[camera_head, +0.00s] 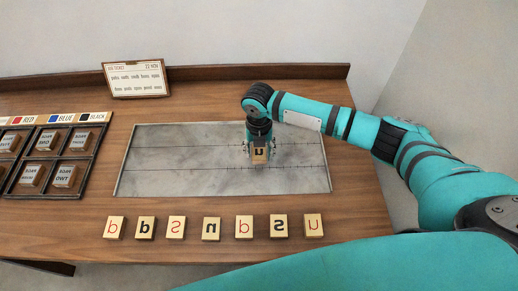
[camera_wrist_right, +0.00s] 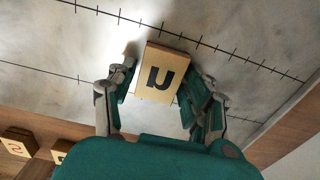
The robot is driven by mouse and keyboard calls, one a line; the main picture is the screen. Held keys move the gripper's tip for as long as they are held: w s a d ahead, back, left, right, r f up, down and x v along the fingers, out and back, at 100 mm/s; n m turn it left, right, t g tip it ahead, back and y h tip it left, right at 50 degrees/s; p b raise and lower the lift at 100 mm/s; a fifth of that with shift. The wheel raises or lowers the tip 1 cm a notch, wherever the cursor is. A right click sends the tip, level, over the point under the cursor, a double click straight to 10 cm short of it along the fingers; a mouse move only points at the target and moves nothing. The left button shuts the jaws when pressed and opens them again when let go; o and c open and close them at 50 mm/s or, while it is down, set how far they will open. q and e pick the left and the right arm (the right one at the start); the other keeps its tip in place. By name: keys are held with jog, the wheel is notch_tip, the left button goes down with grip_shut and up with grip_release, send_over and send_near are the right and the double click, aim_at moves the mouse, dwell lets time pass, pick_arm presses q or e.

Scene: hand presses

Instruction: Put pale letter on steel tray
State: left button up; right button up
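The steel tray (camera_head: 190,180) is a grey, ruled plate in the middle of the wooden table. My right gripper (camera_head: 259,152) is low over its right-hand part, pointing down. A pale wooden letter block (camera_head: 259,158) with a black letter is between its fingers. In the right wrist view the block (camera_wrist_right: 162,72) is over the tray surface, with a narrow gap to the left finger; the right finger is very close to it. The gripper (camera_wrist_right: 160,90) looks open around the block. Whether the block's underside touches the tray is hidden. My left gripper is not in view.
A row of pale letter blocks (camera_head: 211,229), some red-lettered and some black, lies along the table front below the tray. A dark type case (camera_head: 43,161) with labelled blocks is at left. A framed job ticket (camera_head: 136,79) stands at the back. The tray's left half is clear.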

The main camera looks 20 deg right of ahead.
aim_at(259, 152)
jog(key=shift+o, duration=1)
jog(key=shift+r, duration=0.3)
notch_tip(259, 152, up, 12)
jog(key=b, duration=0.1)
jog(key=shift+b, duration=0.35)
jog(key=shift+f, duration=0.1)
